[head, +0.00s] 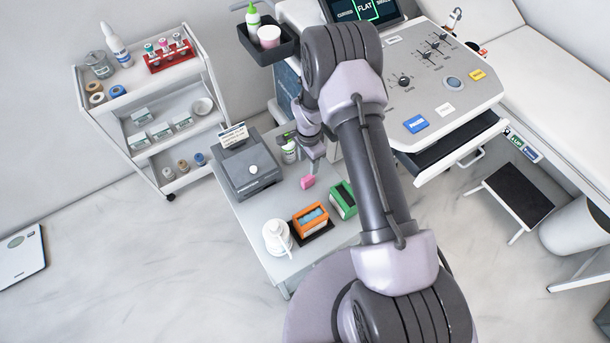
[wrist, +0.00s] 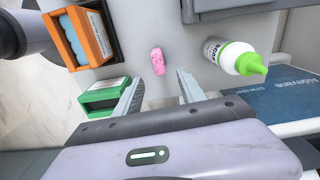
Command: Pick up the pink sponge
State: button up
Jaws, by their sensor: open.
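The pink sponge (head: 308,182) lies on the grey table (head: 233,226), between the grey box and the green box in the head view. In the wrist view the sponge (wrist: 158,61) lies just beyond the open fingers, roughly in line with the gap between them. My gripper (wrist: 158,82) is open with nothing between its fingers. In the head view my arm hides part of the gripper, which is above the table behind the sponge.
A green box (head: 343,200) and an orange box (head: 310,221) with blue contents stand near the sponge. A white bottle with a green cap (wrist: 232,57) stands on the other side, by a grey box (head: 247,166). A white jug (head: 277,238) stands at the table's front.

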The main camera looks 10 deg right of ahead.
aim_at(308, 177)
notch_tip(308, 177, down, 6)
jog(key=shift+b, duration=0.65)
notch_tip(308, 177, down, 6)
jog(key=shift+s+r+b, duration=0.15)
jog(key=shift+r+b, duration=0.1)
jog(key=shift+b, duration=0.85)
jog(key=shift+r, duration=0.15)
jog(key=shift+c, duration=0.5)
grip_shut()
